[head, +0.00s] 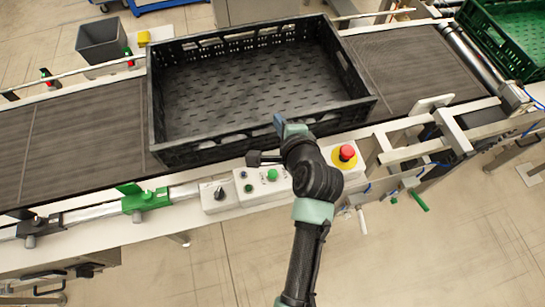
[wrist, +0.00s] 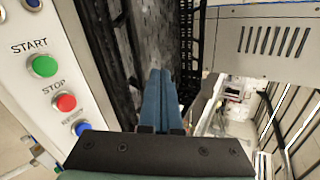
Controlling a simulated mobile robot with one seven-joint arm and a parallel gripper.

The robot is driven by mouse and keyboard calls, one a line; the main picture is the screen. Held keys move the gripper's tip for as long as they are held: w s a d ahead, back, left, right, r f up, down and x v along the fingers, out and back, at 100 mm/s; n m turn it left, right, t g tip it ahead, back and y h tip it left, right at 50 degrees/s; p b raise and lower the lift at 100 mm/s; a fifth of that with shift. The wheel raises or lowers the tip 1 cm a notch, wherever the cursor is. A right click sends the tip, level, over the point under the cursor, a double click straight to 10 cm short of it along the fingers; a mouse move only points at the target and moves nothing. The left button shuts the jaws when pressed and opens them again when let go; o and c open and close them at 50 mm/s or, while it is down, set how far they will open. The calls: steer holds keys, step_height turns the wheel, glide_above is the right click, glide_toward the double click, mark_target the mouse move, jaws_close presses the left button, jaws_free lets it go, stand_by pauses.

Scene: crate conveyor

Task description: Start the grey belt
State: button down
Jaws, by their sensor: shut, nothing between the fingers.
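The grey belt (head: 85,140) runs left to right under a large black crate (head: 265,132). A pale control box (head: 255,196) on the belt's front rail carries a green button (head: 272,174). My arm covers part of the controls. In the wrist view, a pale panel at the left has a green START button (wrist: 43,66), a red STOP button (wrist: 66,102) and a blue RESET button (wrist: 82,130). My gripper (head: 279,119) is at the crate's near wall, above the box. Its blue fingers (wrist: 160,74) are shut and empty, right of the buttons and apart from them.
A red emergency button (head: 346,153) on yellow stands right of my wrist. A box with a black knob (head: 219,192) is at the left. A green crate (head: 515,45) is at upper right, and a grey bin (head: 101,45) stands behind the belt. Floor in front is clear.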

steer(key=s+m+g+y+p, duration=0.1)
steer(key=s+m+g+p, duration=0.2)
steer(key=s+p, duration=0.4)
steer(key=m+p, duration=0.1)
steer(key=p, duration=0.3)
steer(key=shift+s+a+r, duration=0.25)
steer(key=shift+a+r, duration=0.1)
steer(key=b, duration=0.8)
glide_above(276, 176)
step_height(276, 176, down, 8)
steer(key=shift+s+r, duration=0.1)
steer(key=shift+r, duration=0.1)
steer(key=shift+f+b, duration=0.35)
steer(key=shift+f, duration=0.25)
steer(key=shift+f, duration=0.1)
stand_by(0.6)
steer(key=shift+f, duration=0.3)
